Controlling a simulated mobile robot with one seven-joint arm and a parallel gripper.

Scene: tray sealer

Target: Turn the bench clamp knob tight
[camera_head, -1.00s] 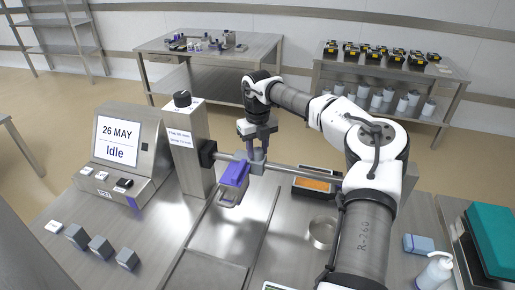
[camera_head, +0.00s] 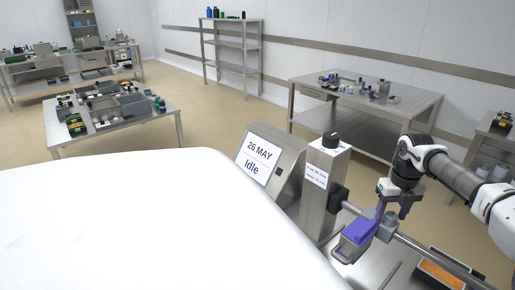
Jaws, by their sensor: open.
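A round black knob (camera_head: 331,139) stands on top of the steel post beside the display. A second black piece (camera_head: 337,198) sits on the post's side, where a horizontal steel rail (camera_head: 425,254) begins. I cannot tell for certain which part is the bench clamp knob. A grey block (camera_head: 386,226) is on the rail, beside a purple-topped unit (camera_head: 359,232). My gripper (camera_head: 394,210) points down, open, directly over or around the grey block. I cannot tell whether its fingers touch anything. It is right of and below the post-top knob.
A slanted display (camera_head: 262,155) reads "26 MAY Idle". An orange-topped tray (camera_head: 447,275) lies right of the rail. A pale, smooth surface close to the camera hides the lower left. Steel tables (camera_head: 365,103) and shelves (camera_head: 232,45) stand behind, with open floor between.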

